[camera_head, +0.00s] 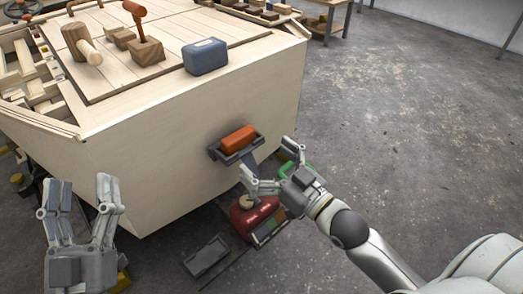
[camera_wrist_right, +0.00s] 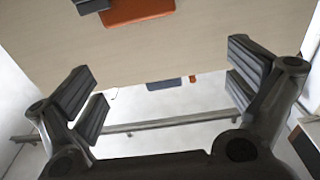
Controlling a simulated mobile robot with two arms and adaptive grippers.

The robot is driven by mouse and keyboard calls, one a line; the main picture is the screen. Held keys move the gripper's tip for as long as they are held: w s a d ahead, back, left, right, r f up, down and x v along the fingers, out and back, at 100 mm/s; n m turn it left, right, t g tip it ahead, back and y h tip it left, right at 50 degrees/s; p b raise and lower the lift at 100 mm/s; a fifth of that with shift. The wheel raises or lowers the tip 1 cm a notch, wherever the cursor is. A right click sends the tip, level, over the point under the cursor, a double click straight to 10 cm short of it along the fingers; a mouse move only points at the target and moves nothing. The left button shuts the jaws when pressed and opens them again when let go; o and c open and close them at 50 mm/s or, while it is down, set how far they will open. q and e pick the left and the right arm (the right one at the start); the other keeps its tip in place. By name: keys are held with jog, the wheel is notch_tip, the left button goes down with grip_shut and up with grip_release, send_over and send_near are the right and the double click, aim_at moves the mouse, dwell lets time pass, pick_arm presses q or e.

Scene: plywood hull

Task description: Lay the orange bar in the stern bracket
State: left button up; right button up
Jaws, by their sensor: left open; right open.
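The orange bar (camera_head: 237,139) lies in the dark stern bracket (camera_head: 216,153) on the flat end of the plywood hull (camera_head: 190,115). My right gripper (camera_head: 267,160) is open and empty, just right of and below the bracket, apart from the bar. In the right wrist view the bar (camera_wrist_right: 137,10) shows at the top edge, cut off by the frame, with a dark piece of the bracket (camera_wrist_right: 90,5) to its left, beyond the open fingers (camera_wrist_right: 165,85). My left gripper (camera_head: 79,190) is open and empty in front of the hull's left side.
A blue box (camera_head: 206,56), a wooden mallet (camera_head: 88,47) and wooden blocks (camera_head: 146,50) sit on the deck. A red case-like object (camera_head: 245,217) and a dark tray (camera_head: 206,258) are below the bracket. The grey floor (camera_head: 410,110) at the right is clear.

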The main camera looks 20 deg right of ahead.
jog(key=s+a+r+t, duration=0.2)
jog(key=a+r, duration=0.1)
jog(key=r, duration=0.3)
jog(key=s+a+r+m+t, duration=0.1)
jog(key=s+a+r+t, duration=0.2)
jog(key=r, duration=0.2)
jog(key=shift+s+r+t, duration=0.3)
jog(key=shift+r, duration=0.05)
jog(key=shift+a, duration=0.1)
dwell(1.0)
